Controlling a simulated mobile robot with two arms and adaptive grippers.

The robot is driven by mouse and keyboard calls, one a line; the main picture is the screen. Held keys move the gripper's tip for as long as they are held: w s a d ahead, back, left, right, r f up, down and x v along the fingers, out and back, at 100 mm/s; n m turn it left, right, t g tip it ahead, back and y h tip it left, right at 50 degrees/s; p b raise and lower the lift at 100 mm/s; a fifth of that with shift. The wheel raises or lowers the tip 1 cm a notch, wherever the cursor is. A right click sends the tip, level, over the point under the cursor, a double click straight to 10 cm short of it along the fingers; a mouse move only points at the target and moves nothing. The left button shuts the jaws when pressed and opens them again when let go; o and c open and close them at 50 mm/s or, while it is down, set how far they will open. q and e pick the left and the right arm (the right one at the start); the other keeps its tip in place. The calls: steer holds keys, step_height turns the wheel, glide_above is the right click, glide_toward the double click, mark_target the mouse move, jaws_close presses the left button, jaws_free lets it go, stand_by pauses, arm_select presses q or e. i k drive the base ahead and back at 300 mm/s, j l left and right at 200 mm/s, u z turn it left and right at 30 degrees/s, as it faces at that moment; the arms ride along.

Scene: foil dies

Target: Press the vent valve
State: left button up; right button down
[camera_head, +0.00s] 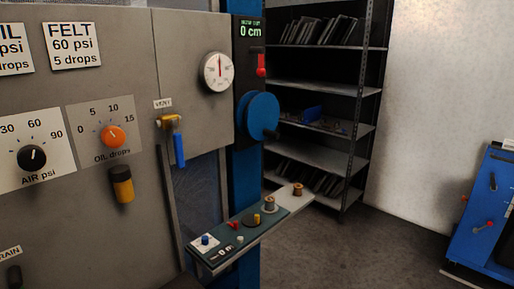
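The vent valve (170,122) is a small brass fitting on the grey machine panel, under a white VENT label (163,103). Its blue handle (179,149) hangs down from the fitting, nearly vertical. Nothing touches the valve or its handle. Neither of my grippers shows in the head view.
An orange oil knob (113,135), a black air knob (32,157) and a round gauge (217,72) are on the panel. A blue wheel (261,115) is right of the valve. A narrow shelf (262,230) with small parts juts out below.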

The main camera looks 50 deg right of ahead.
mark_target(177, 137)
steer(key=z, duration=1.2)
